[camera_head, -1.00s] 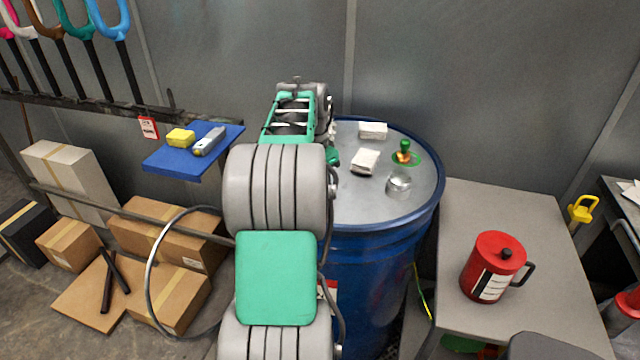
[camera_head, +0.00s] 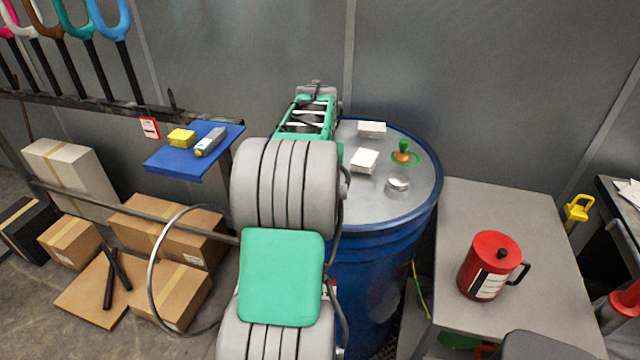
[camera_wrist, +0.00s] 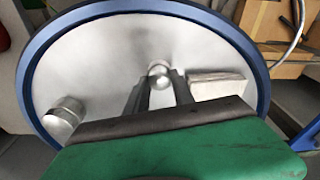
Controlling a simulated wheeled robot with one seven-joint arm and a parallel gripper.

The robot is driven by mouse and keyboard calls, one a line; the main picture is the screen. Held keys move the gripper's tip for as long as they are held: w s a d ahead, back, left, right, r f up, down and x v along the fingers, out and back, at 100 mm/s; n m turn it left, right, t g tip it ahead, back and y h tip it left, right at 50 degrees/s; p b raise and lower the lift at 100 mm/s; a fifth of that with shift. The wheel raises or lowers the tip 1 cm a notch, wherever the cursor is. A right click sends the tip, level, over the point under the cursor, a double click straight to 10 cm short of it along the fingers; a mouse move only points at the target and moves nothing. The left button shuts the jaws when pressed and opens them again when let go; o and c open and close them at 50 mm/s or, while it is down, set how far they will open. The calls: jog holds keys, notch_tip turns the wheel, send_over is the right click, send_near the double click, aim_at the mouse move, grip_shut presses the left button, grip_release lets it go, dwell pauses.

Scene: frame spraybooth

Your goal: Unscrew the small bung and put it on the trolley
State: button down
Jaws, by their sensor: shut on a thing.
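The small bung (camera_wrist: 158,74) is a shiny silver round knob on the grey lid of a blue drum (camera_wrist: 105,75). My gripper (camera_wrist: 158,84) is shut on it, one dark finger on each side, over the lid. I cannot tell whether the bung is still seated in the lid. In the head view my arm hides the bung and the fingertips. A wider silver cap (camera_wrist: 65,117) stands on the lid at left in the wrist view; it also shows in the head view (camera_head: 398,187). A grey-topped table (camera_head: 470,205), perhaps the trolley, stands right of the drum.
A red lidded jug (camera_head: 491,265) stands on the grey top; its back part is clear. White blocks (camera_head: 364,161) and an orange-and-green item (camera_head: 403,152) lie on the lid. A blue shelf (camera_head: 180,160) with a yellow block is at left. Cardboard boxes (camera_head: 168,240) cover the floor there.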

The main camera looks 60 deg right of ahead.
jog(key=c, duration=1.3)
grip_release()
